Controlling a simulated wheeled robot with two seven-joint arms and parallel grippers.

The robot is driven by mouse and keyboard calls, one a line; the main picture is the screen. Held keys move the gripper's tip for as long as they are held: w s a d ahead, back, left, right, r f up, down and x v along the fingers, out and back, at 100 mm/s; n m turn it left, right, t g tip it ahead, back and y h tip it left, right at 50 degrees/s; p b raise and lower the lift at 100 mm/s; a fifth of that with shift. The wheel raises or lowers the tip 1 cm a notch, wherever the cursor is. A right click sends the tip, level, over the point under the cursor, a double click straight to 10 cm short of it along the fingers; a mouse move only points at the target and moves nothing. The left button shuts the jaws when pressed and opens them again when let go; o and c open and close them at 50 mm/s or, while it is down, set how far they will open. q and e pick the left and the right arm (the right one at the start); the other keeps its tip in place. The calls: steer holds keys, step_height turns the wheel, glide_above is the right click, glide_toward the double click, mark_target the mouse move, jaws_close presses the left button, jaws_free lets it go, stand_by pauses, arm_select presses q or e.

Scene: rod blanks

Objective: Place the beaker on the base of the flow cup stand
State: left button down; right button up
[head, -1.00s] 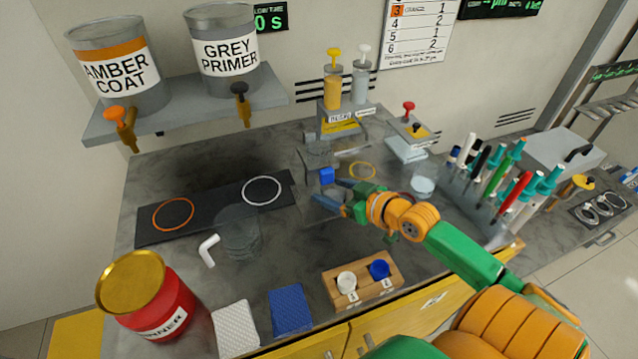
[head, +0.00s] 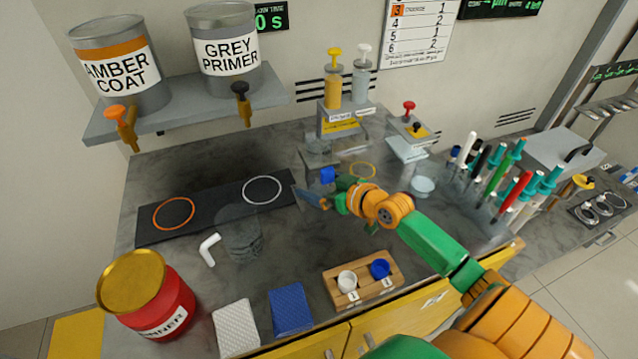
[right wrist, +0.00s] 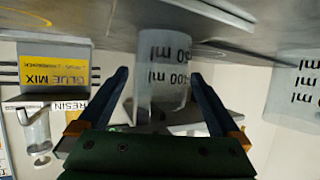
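My right gripper (head: 318,190) reaches in from the right, low over the bench, with its blue fingers apart. In the right wrist view, which is upside down, a clear beaker (right wrist: 163,75) with "100 ml" and "50 ml" marks shows between and beyond the fingertips. A gap shows at its left side, so I see no firm grip. In the head view this beaker is hard to make out near the fingers. My left gripper is out of view.
A second clear vessel (head: 240,235) with a white handle stands at left; a marked clear vessel (right wrist: 295,90) shows at the wrist view's right. Dispensers (head: 345,120) stand behind and a pen rack (head: 490,185) at right. A wooden cup block (head: 362,280) sits in front.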

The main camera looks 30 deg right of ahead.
steer(key=shift+r, duration=0.25)
steer(key=p+v, duration=0.2)
steer(key=v, duration=1)
steer(key=shift+f, duration=0.1)
